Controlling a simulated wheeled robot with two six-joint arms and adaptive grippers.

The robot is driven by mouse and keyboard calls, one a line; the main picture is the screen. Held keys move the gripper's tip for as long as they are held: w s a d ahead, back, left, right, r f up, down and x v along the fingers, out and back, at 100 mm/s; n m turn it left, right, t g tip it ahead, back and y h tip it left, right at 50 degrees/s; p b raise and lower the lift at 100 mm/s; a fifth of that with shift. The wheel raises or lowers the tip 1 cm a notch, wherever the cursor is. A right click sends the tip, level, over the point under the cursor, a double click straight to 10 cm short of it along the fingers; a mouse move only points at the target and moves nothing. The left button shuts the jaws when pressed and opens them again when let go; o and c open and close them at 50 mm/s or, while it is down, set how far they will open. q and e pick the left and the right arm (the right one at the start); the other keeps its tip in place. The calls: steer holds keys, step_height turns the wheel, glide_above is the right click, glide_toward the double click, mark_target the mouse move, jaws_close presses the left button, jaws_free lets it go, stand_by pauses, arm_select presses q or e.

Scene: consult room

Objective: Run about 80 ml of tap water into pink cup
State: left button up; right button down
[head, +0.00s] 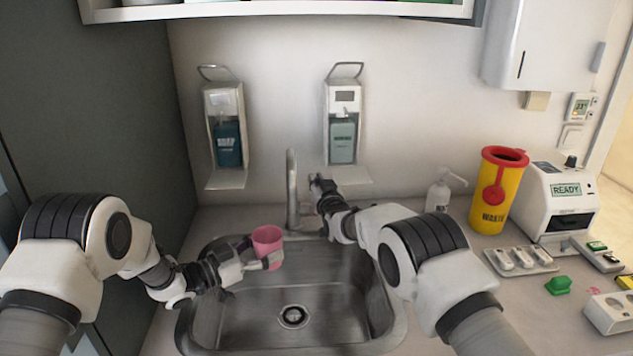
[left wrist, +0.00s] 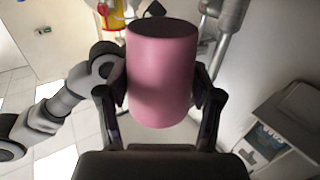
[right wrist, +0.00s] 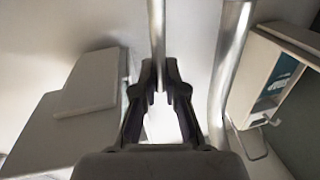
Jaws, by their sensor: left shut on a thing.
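The pink cup (head: 267,240) is upright over the back left of the sink. My left gripper (head: 262,262) is shut around its side; the left wrist view shows the cup (left wrist: 162,80) between both fingers. The metal tap (head: 292,190) stands behind the sink, just right of the cup. No water stream shows, and the inside of the cup is mostly hidden. My right gripper (head: 320,190) is beside the tap on its right. In the right wrist view its fingers are close together around a thin metal rod (right wrist: 157,40); whether they grip it is unclear.
The steel sink (head: 340,310) has a drain and looks empty. Two wall dispensers (head: 225,130) (head: 343,125) hang above. A pump bottle (head: 440,190), yellow waste bin (head: 497,190), white device (head: 557,200) and small trays (head: 520,260) occupy the counter at right.

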steer(key=s+t+y, duration=0.1)
steer(key=s+t, duration=0.1)
steer(key=shift+s+n+t, duration=0.1)
steer(key=shift+n+t, duration=0.2)
steer(key=shift+t, duration=0.1)
steer(key=c, duration=1.2)
jaws_free()
steer(key=shift+f, duration=0.1)
steer(key=v, duration=1.2)
steer(key=shift+a, duration=0.1)
